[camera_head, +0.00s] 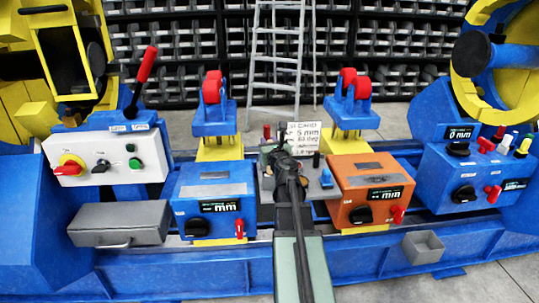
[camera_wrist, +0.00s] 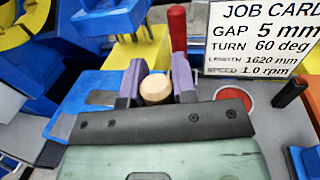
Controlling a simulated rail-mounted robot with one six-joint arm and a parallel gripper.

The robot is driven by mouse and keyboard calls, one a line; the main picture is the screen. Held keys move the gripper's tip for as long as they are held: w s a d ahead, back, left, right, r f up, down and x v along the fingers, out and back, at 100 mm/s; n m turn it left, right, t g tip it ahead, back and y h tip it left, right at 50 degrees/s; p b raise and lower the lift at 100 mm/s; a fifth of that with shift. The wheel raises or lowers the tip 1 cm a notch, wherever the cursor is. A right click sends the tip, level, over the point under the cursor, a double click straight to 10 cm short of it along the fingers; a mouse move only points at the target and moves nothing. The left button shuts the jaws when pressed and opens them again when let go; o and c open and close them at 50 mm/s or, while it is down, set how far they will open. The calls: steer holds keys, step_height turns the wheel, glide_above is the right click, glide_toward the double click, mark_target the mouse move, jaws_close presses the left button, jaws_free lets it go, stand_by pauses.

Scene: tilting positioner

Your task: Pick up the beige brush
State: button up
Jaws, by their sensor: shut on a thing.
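The beige brush (camera_wrist: 155,89) shows in the wrist view as a round, pale end between the two purple fingers of my gripper (camera_wrist: 156,82). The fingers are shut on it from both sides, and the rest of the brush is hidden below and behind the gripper. In the head view my gripper (camera_head: 280,160) is over the grey tray (camera_head: 264,187) between the blue and orange boxes. The brush cannot be made out there. Whether it still touches the tray cannot be told.
A white job card (camera_head: 303,136) stands behind the gripper. A red-handled item (camera_wrist: 178,32) and a dark peg (camera_wrist: 290,91) stand close by. A blue box (camera_head: 214,190) is left and an orange box (camera_head: 370,180) right.

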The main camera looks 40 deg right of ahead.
step_height(320, 180, up, 20)
steer(key=p, duration=2)
steer(key=shift+d, duration=0.1)
